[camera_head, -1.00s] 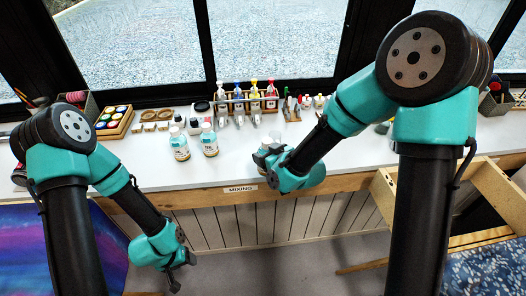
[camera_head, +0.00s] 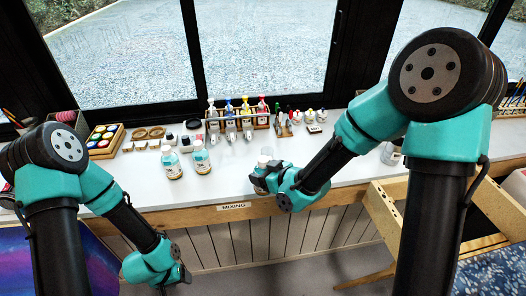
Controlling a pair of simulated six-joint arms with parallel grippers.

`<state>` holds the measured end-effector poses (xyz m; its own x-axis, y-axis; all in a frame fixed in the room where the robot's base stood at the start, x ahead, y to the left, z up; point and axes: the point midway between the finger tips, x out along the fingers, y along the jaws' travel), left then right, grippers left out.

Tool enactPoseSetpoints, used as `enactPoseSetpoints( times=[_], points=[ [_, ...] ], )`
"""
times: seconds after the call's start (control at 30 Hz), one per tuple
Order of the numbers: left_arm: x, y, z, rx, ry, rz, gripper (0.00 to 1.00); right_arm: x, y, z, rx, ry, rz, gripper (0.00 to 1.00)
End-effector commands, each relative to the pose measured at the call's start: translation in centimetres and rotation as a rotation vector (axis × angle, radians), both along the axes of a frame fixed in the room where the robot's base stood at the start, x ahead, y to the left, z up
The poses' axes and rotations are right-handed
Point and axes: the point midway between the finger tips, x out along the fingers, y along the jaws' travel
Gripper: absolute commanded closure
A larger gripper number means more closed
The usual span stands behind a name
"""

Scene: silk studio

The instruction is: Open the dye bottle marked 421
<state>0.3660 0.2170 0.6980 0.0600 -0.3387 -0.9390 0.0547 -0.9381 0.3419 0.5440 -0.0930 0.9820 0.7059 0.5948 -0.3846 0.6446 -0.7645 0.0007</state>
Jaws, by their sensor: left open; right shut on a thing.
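My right gripper (camera_head: 259,178) is at the front edge of the white bench. It is shut on a small bottle (camera_head: 265,161), of which only the pale upper part shows above the fingers. Two labelled bottles with pale caps, a left one (camera_head: 172,163) and a right one (camera_head: 201,158), stand upright on the bench to its left. Their label numbers are too small to read, so I cannot tell which is 421. My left gripper (camera_head: 184,277) is open and empty, hanging low in front of the bench, below its edge.
A rack of coloured squeeze bottles (camera_head: 237,118) stands at the back by the window. A wooden tray of paint pots (camera_head: 104,140) is at the left. A glass jar (camera_head: 391,153) stands right of my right arm. Bare bench (camera_head: 225,185) lies before the two bottles.

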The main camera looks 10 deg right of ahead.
Motion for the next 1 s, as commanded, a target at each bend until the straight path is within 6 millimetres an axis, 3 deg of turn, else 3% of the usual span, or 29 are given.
enactPoseSetpoints(
  times=[0.27, 0.47, 0.8, 1.0],
  points=[
    [6.1, -4.5, 3.1, 0.004, -0.094, -0.469, 0.45, 0.0, 0.0, 0.1, 0.000, -0.002, -0.001, 1.00],
    [10.5, -8.8, 7.3, 0.018, -0.167, -0.902, 0.45, 0.0, 0.0, 0.1, 0.000, -0.002, -0.001, 1.00],
    [15.8, -16.1, 16.8, 0.059, -0.259, -1.586, 0.45, 0.0, 0.0, 0.1, 0.000, -0.002, -0.001, 1.00],
    [18.0, -20.1, 23.0, 0.102, -0.303, -1.850, 0.45, 0.0, 0.0, 0.1, 0.000, -0.002, -0.001, 1.00]
  ],
)
